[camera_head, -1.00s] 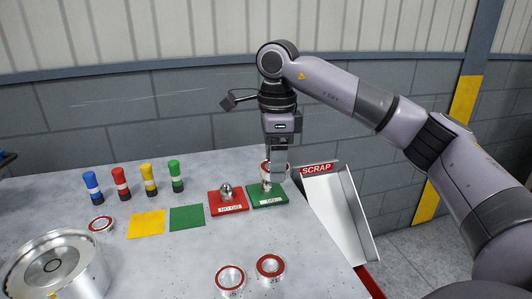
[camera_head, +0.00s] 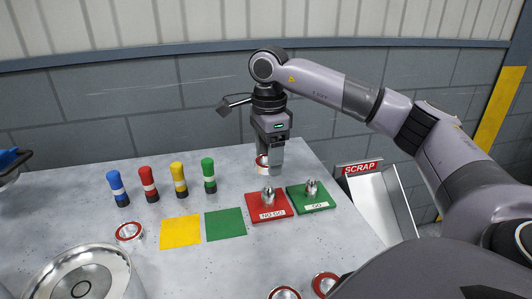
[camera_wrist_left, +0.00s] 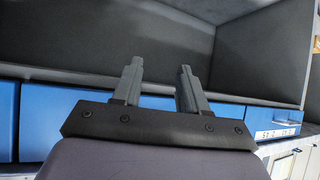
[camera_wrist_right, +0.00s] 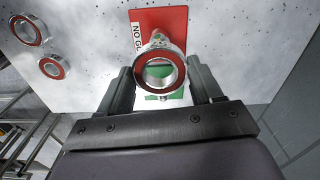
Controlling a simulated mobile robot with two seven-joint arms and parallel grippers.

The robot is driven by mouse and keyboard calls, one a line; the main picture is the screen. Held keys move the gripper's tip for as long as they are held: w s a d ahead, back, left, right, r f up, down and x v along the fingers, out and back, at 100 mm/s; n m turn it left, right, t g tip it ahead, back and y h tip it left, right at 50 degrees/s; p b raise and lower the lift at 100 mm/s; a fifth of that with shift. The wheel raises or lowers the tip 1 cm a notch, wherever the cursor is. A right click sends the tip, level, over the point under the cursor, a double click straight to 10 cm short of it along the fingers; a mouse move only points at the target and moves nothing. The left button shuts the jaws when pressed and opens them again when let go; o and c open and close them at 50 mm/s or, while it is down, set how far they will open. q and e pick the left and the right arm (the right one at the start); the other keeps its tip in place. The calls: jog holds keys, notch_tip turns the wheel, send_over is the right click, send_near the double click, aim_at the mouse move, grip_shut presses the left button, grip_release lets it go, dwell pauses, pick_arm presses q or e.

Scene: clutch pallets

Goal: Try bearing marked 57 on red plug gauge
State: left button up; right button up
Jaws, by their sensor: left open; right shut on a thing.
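My right gripper (camera_head: 270,160) is shut on a silver bearing with a red ring face (camera_head: 262,161). It holds the bearing raised, behind the red plug gauge in the head view. In the right wrist view the bearing (camera_wrist_right: 160,53) sits between the fingertips, its number unreadable. The red plug gauge (camera_head: 283,211), labelled NO GO, has a bare metal plug. The green plug gauge (camera_head: 322,204), labelled GO, stands to its right, its plug also bare. My left gripper (camera_wrist_left: 161,75) is open and empty in the left wrist view, away from these things.
Another bearing (camera_head: 129,232) lies left of the yellow square (camera_head: 181,231) and green square (camera_head: 226,223). Two bearings (camera_head: 285,293) (camera_head: 325,283) lie at the front. Blue, red, yellow and green posts (camera_head: 209,176) stand behind. The scrap chute (camera_head: 375,203) is right.

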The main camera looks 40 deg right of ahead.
aim_at(268, 187)
jog(key=shift+f+b, duration=1.75)
jog(key=shift+f, duration=0.8)
jog(key=shift+f, duration=0.45)
jog(key=o, duration=1.4)
